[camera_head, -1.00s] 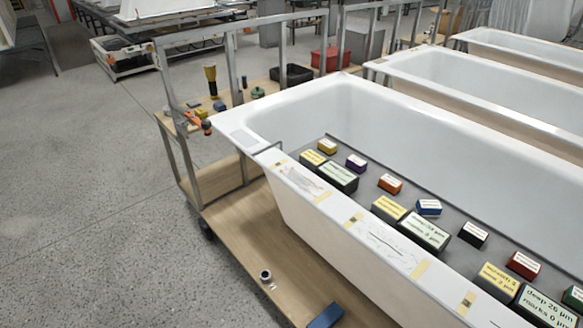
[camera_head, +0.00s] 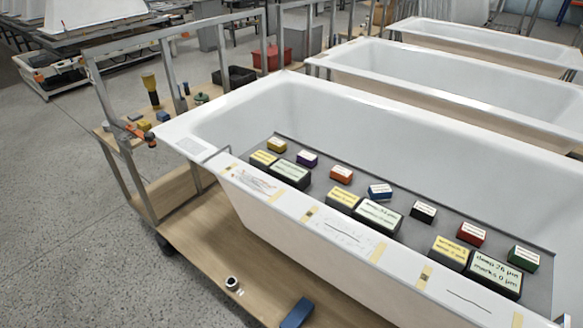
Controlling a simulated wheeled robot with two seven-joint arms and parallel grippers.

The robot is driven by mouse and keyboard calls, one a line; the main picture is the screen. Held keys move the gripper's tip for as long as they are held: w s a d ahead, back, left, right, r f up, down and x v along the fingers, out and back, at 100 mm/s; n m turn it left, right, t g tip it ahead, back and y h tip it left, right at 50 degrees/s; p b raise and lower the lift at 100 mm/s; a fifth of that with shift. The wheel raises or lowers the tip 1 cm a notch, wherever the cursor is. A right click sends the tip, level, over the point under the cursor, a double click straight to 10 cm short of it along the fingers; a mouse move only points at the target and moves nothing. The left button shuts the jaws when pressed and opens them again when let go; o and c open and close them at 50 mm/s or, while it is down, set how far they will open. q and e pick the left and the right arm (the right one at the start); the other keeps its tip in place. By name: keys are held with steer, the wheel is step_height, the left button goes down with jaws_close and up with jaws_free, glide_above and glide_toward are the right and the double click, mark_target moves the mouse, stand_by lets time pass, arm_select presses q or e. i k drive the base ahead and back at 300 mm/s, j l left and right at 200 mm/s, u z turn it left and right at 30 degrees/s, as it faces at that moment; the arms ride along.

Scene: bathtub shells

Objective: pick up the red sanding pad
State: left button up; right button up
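The red sanding pad (camera_head: 471,234) is a small block with a white label on top. It lies on the grey mat (camera_head: 406,245) inside the nearest white bathtub (camera_head: 300,110), toward the right end of a row of small pads. A black pad (camera_head: 423,212) is to its left and a green pad (camera_head: 523,258) to its right, both apart from it. An orange pad (camera_head: 341,174) of similar colour lies further left in the row. Neither of my grippers is in view.
Larger labelled blocks, such as a yellow-topped one (camera_head: 450,252) and a green-topped one (camera_head: 493,275), lie between the row and the tub's near rim (camera_head: 350,238). A blue pad (camera_head: 380,191) and a purple pad (camera_head: 306,159) share the row. More bathtubs stand behind.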

mark_target(471, 234)
steer(key=z, duration=1.35)
